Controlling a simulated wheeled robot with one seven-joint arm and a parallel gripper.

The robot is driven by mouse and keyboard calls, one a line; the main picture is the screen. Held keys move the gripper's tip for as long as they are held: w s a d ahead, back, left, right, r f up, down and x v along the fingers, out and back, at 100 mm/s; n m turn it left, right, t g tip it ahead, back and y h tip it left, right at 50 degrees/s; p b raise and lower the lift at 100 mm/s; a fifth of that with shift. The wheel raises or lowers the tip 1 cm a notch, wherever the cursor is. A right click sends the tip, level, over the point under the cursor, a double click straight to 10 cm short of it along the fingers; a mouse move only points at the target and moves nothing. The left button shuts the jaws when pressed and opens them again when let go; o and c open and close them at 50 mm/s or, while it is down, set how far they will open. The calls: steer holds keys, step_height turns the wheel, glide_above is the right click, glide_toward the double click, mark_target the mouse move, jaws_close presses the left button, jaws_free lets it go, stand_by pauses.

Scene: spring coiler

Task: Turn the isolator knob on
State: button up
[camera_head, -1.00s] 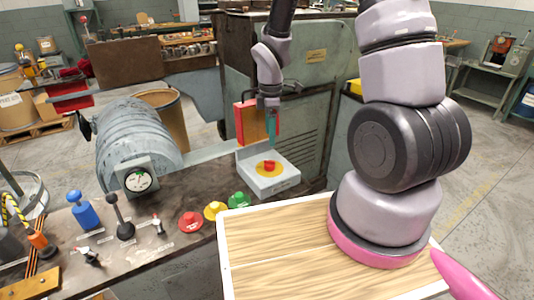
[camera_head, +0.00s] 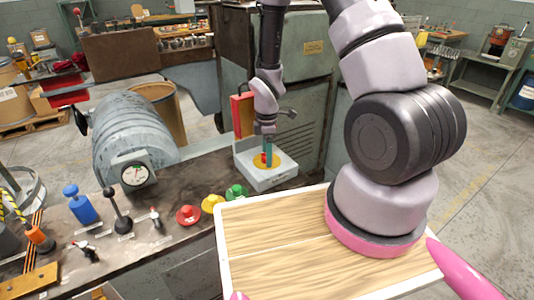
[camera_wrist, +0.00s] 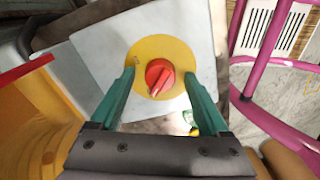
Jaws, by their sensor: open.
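The isolator knob (camera_wrist: 160,76) is red with a raised ridge and sits on a round yellow plate (camera_wrist: 178,54) on a grey box. In the head view the grey box (camera_head: 270,178) stands at the back right of the bench, with the knob (camera_head: 263,159) partly hidden by my fingers. My gripper (camera_wrist: 160,84) is open. Its two green fingers stand on either side of the knob, with a gap to it on both sides in the wrist view. In the head view my gripper (camera_head: 268,163) points down, with its tips close to the yellow plate.
Red, yellow and green buttons (camera_head: 188,215) and several levers (camera_head: 116,212) line the bench in front. A grey drum with a gauge (camera_head: 134,174) stands left. A red-and-orange box (camera_head: 243,115) is close behind my gripper. A wooden tray (camera_head: 265,215) lies in front.

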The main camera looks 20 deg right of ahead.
jaws_close()
steer(key=m, duration=0.4)
steer(key=shift+m, duration=0.4)
steer(key=m, duration=0.9)
steer(key=shift+m, duration=2.1)
